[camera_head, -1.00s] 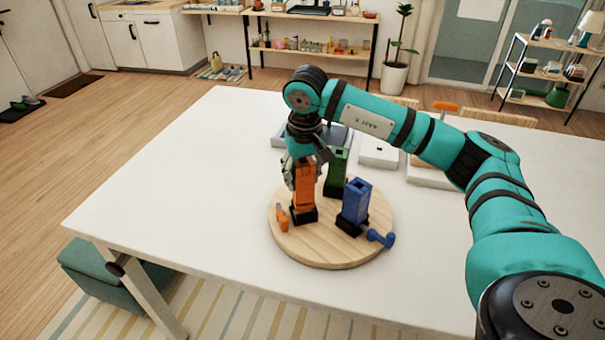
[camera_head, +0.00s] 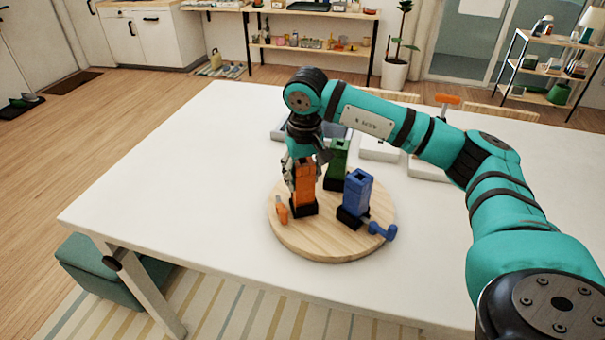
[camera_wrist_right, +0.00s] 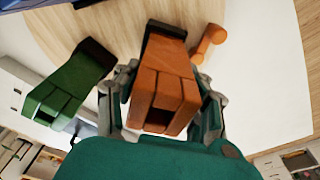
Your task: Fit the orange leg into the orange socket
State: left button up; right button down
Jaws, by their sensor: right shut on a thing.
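The orange leg (camera_head: 304,187) is an upright block with a square hollow in its top end. My right gripper (camera_head: 303,172) is shut on its upper part, with a finger on each side; the right wrist view shows the gripper (camera_wrist_right: 160,100) and the leg (camera_wrist_right: 165,85) too. The leg's lower end meets a black square base (camera_head: 304,208) on the round wooden board (camera_head: 335,252); I take this base as its socket. How deep the leg sits in it cannot be told. My left gripper is out of view.
A blue leg (camera_head: 357,192) and a green leg (camera_head: 337,165) stand close by on black bases. A blue peg-like piece (camera_head: 383,231) lies at the board's right edge. Trays (camera_head: 379,149) stand behind. The white table (camera_head: 170,170) is clear on the left.

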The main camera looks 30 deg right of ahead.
jog(key=shift+f+b, duration=0.55)
jog(key=shift+f, duration=0.25)
jog(key=c, duration=0.6)
grip_release()
jog(key=shift+c, duration=0.2)
jog(key=r, duration=0.4)
jog(key=s+r, duration=0.1)
jog(key=r, duration=0.7)
jog(key=shift+s+a, duration=0.2)
jog(key=shift+a, duration=0.1)
